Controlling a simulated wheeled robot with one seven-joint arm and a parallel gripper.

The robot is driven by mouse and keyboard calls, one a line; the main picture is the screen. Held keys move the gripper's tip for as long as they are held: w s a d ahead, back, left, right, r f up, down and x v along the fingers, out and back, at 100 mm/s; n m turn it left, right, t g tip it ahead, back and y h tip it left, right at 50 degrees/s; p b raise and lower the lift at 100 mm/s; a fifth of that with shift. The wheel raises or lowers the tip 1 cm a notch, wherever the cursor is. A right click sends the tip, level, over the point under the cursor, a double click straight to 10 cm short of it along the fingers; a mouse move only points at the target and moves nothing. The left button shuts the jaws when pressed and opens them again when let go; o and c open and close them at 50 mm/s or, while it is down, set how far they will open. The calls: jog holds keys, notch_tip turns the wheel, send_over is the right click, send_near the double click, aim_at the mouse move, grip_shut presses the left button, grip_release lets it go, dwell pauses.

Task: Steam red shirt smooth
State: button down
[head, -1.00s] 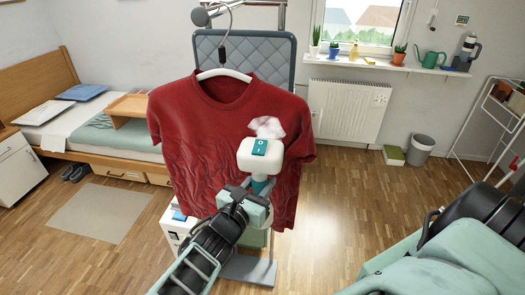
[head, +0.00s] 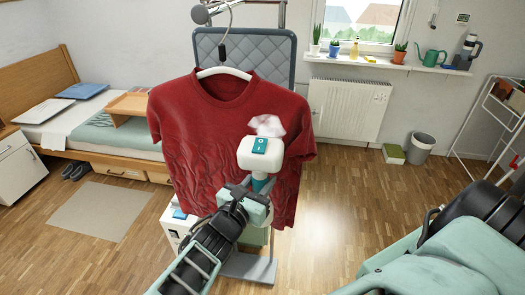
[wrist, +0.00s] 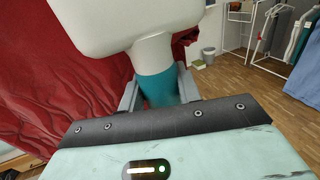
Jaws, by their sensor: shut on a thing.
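The red shirt (head: 210,115) hangs on a white hanger (head: 224,72) in front of a padded grey board. Its chest looks fairly smooth; wrinkles show across the middle and lower parts. My gripper (head: 262,190) is shut on the teal handle of a white steamer head (head: 262,153). The head is held upright in front of the shirt's right side, with a white steam puff above it. I cannot tell whether it touches the cloth. In the wrist view, the fingers clasp the teal handle (wrist: 158,90), with the red shirt (wrist: 50,85) behind at left.
The padded board (head: 284,75) stands behind the shirt on a stand with a grey base (head: 248,268). A white unit (head: 178,225) stands below the shirt. A bed is at left, a radiator (head: 348,110) behind, and a drying rack at right. Floor right of the stand is clear.

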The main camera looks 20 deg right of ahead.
jog(key=s+a+f+b, duration=0.2)
jog(key=f+b, duration=0.5)
jog(key=f, duration=0.1)
jog(key=s+a+f+b, duration=0.1)
jog(key=s+f+b, duration=0.1)
jog(key=f+b, duration=0.6)
jog(key=w+d, duration=0.1)
jog(key=w, duration=0.1)
jog(key=w+d+b, duration=0.1)
jog(key=w+d, duration=0.1)
jog(key=shift+s+a, duration=0.1)
dwell(1.6)
